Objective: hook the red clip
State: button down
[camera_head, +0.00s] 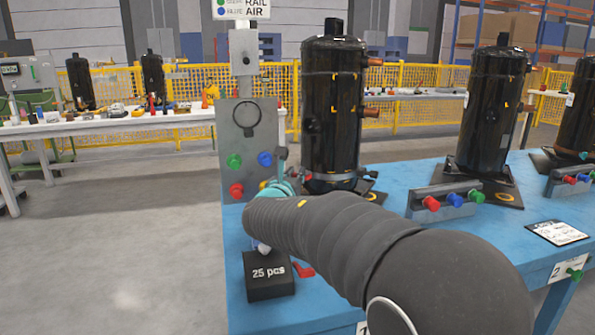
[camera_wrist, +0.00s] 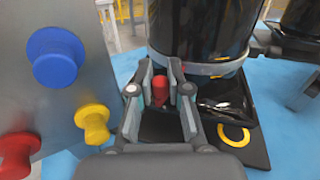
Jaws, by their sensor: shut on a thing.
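My gripper (camera_wrist: 163,78) is shut on a small red clip (camera_wrist: 160,90), which shows between its fingers in the wrist view. In the head view my gripper (camera_head: 281,160) is between the grey panel and the nearest black compressor (camera_head: 332,105); the held clip cannot be made out there. The upright panel (camera_head: 237,135) carries a green knob (camera_head: 234,160), a blue knob (camera_head: 265,158), a red knob (camera_head: 236,190) and a partly hidden yellow one. In the wrist view the blue (camera_wrist: 55,57), yellow (camera_wrist: 93,122) and red (camera_wrist: 17,152) knobs are left of my gripper.
A black "25 pcs" box (camera_head: 268,277) stands on the blue table (camera_head: 237,262), with a red piece (camera_head: 304,270) beside it. More compressors (camera_head: 492,105) and a knob rail (camera_head: 447,200) stand to the right. A yellow fence (camera_head: 420,97) runs behind.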

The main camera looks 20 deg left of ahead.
jog(key=shift+w+a+m+h, duration=0.1)
jog(key=shift+a+m+h, duration=0.1)
jog(key=shift+m+h, duration=0.4)
jog(key=shift+w+a+m+h, duration=0.15)
jog(key=shift+m+h, duration=0.2)
jog(key=shift+h, duration=0.5)
jog(key=shift+w+a+m+h, duration=0.1)
jog(key=shift+a+m+h, duration=0.1)
jog(key=shift+m+h, duration=0.4)
jog(key=c, duration=1.1)
grip_release()
jog(key=shift+n, duration=0.25)
